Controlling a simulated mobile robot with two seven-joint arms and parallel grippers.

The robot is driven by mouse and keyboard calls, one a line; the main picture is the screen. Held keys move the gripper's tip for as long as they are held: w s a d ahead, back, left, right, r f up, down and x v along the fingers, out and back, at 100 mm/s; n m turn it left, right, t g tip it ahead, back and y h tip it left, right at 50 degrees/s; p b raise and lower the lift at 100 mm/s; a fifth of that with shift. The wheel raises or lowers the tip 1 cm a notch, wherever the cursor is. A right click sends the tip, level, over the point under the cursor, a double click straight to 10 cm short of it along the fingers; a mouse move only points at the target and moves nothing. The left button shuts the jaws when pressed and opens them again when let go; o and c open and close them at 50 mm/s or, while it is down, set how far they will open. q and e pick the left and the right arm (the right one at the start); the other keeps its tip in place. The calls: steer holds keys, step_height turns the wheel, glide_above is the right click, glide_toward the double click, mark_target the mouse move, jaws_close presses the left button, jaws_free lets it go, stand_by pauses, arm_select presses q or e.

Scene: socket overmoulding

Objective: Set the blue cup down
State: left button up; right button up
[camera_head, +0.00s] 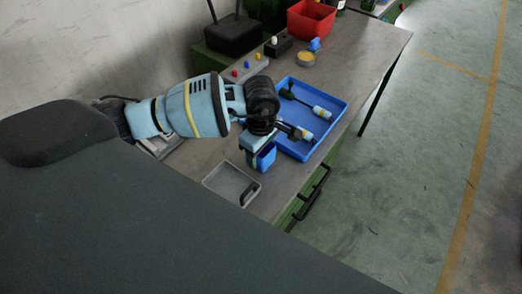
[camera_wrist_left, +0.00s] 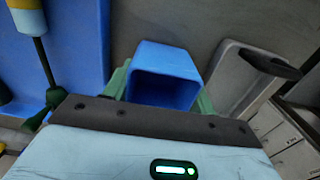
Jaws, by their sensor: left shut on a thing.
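The blue cup (camera_head: 265,158) is a small square-mouthed cup. My left gripper (camera_head: 258,148) is shut on it, over the table between the blue tray and the grey tray. In the left wrist view the cup (camera_wrist_left: 165,75) shows its open mouth between the green fingers (camera_wrist_left: 160,92) and looks empty inside. Whether its base touches the table is hidden. My right gripper is in neither view.
A blue tray (camera_head: 337,104) holding tools with light blue and yellow handles lies beyond the cup. A shallow grey tray (camera_head: 222,184) with a black-handled item lies nearer. A red bin (camera_head: 311,20), a black router (camera_head: 233,34) and a button panel (camera_head: 245,70) stand farther back.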

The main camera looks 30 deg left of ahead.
arm_select(q)
steer(key=o, duration=0.5)
steer(key=shift+f, duration=0.15)
steer(key=o, duration=0.5)
step_height(320, 180, up, 12)
steer(key=shift+r, duration=0.25)
